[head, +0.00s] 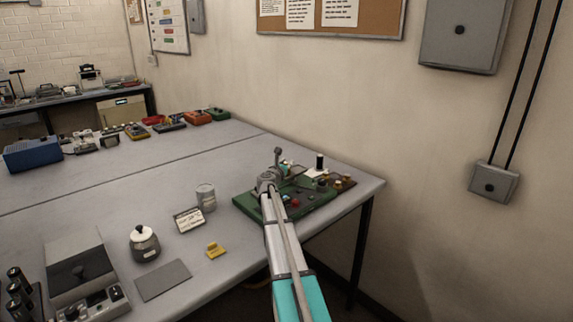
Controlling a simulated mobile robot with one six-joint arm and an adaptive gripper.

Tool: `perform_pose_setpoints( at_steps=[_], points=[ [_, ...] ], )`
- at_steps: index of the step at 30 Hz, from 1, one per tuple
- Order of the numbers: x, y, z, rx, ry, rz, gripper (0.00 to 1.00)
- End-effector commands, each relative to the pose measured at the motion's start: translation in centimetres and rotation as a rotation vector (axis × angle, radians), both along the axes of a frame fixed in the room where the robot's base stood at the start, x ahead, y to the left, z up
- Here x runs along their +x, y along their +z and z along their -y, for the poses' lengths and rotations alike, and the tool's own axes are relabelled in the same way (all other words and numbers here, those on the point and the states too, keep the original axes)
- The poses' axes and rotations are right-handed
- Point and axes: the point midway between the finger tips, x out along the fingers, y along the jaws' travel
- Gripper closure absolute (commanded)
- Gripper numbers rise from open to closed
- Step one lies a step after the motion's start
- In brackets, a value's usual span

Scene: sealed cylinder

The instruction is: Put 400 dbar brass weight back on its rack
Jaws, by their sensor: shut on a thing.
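My gripper (268,182) is over the back left part of a green-based bench device (315,205) near the table's right end. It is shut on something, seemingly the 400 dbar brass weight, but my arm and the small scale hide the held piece. A small brown rack (351,186) with brass-coloured pieces (338,184) stands just right of the green base, apart from my gripper. Markings on the brass pieces cannot be read.
A grey post with a knob (278,153) rises beside my gripper. A black cylinder (320,161) stands near the rack. A grey can (205,198), a label card (189,220) and a lidded jar (145,243) stand left. The table's middle (130,185) is clear.

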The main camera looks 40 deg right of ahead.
Motion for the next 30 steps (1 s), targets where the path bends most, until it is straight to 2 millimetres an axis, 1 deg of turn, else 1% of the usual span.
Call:
perform_pose_setpoints(
  at_steps=[1,3,6,20,26,30],
  points=[
    [0.0,0.0,0.0,0.000,0.000,0.000,0.57],
    [0.0,0.0,0.0,0.000,0.000,0.000,0.44],
    [0.0,0.0,0.0,0.000,0.000,0.000,0.28],
    [0.0,-0.1,0.0,0.000,-0.001,0.000,0.28],
    [-0.8,-0.1,-1.2,0.000,0.001,0.000,0.28],
    [-1.8,-0.1,-2.7,0.000,0.001,0.000,0.28]
  ],
)
